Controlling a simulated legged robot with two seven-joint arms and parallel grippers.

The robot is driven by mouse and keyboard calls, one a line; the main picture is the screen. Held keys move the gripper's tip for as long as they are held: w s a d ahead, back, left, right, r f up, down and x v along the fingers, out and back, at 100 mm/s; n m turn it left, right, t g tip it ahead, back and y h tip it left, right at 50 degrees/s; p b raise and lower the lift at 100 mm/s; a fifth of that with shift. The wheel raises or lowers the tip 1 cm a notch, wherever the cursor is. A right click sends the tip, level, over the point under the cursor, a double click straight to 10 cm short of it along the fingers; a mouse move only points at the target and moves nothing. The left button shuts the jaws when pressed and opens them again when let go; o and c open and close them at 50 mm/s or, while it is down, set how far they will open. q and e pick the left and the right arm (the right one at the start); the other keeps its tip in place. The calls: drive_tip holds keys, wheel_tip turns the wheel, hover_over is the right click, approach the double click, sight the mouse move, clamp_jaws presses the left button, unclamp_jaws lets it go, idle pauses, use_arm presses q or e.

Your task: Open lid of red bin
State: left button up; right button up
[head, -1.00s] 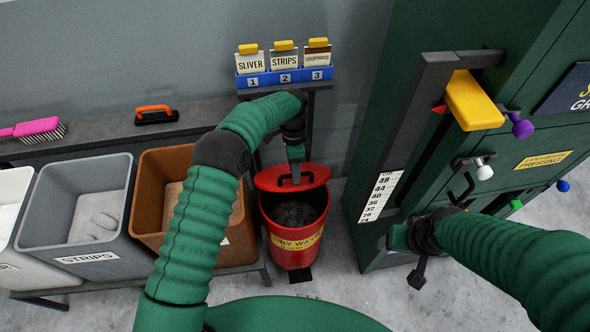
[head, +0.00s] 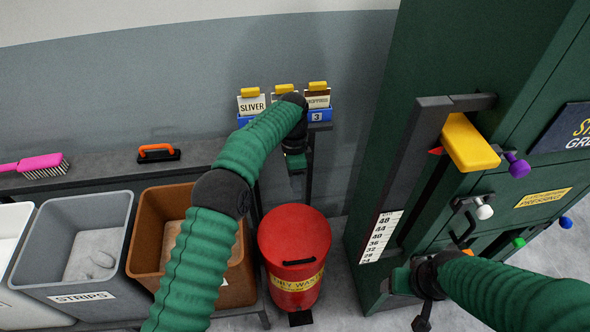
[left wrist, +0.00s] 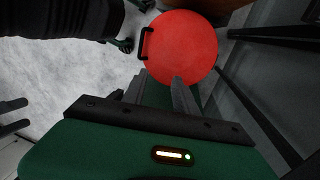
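The red bin (head: 295,294) stands on the floor with a yellow label reading "DRY WASTE" on its front. Its round red lid (head: 294,232) lies flat and closed over the top, with a black handle (head: 299,262) at the near edge. In the left wrist view the lid (left wrist: 185,50) and its handle (left wrist: 145,42) are in plain sight beyond my fingers. My left gripper (left wrist: 157,92) has its two fingers apart with nothing between them. In the head view it hangs above the bin's far side, apart from the lid. My right gripper (head: 424,314) is low beside the green cabinet, its fingers unclear.
A brown bin (head: 150,220) and a grey bin (head: 50,235) labelled "STRIPS" stand left of the red bin. A card rack (head: 319,115) is behind my left gripper. The green cabinet (head: 375,160) with coloured knobs rises at the right.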

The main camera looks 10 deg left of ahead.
use_arm(q)
wheel_tip(320, 180, up, 7)
drive_tip(key=w+p, duration=0.1)
drive_tip(key=p, duration=0.1)
drive_tip(key=shift+w+a+f+p, duration=0.15)
drive_tip(key=shift+f+p, duration=0.05)
drive_tip(key=shift+p, duration=0.1)
